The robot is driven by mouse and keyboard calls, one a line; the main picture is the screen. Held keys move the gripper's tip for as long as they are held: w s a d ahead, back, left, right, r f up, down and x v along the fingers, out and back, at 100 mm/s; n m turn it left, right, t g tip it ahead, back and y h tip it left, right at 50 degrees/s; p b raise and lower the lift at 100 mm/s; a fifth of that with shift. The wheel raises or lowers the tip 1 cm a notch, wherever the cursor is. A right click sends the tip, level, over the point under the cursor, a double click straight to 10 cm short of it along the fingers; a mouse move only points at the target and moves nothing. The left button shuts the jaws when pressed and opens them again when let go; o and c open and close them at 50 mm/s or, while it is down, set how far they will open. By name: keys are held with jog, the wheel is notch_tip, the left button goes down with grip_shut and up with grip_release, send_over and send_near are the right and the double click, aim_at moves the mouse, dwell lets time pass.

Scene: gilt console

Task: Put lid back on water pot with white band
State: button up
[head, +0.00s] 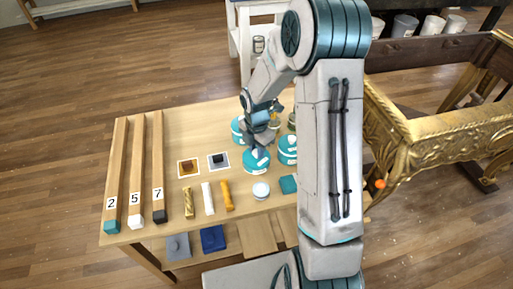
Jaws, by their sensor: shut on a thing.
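My gripper (254,141) points down over a teal pot (257,163) with a whitish marking around its side, near the middle of the wooden table. The gripper is shut on what looks like a teal lid at the pot's top; at this size I cannot tell whether the lid touches the rim. Another teal pot (288,157) with a pale band stands to the right, partly behind my arm. A third teal one (237,131) stands behind on the left, partly hidden by the gripper.
The table (180,123) also holds numbered wooden bars (137,165), two small sample squares (188,168), several short handles (208,199), a white-topped jar (261,191) and a teal block (288,184). A gilt console (425,130) stands close on the right. My arm hides the table's right part.

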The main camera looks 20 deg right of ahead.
dwell(0.3)
jog(key=o, duration=1.5)
jog(key=shift+r+p, duration=3.15)
jog(key=shift+r, duration=0.4)
grip_shut()
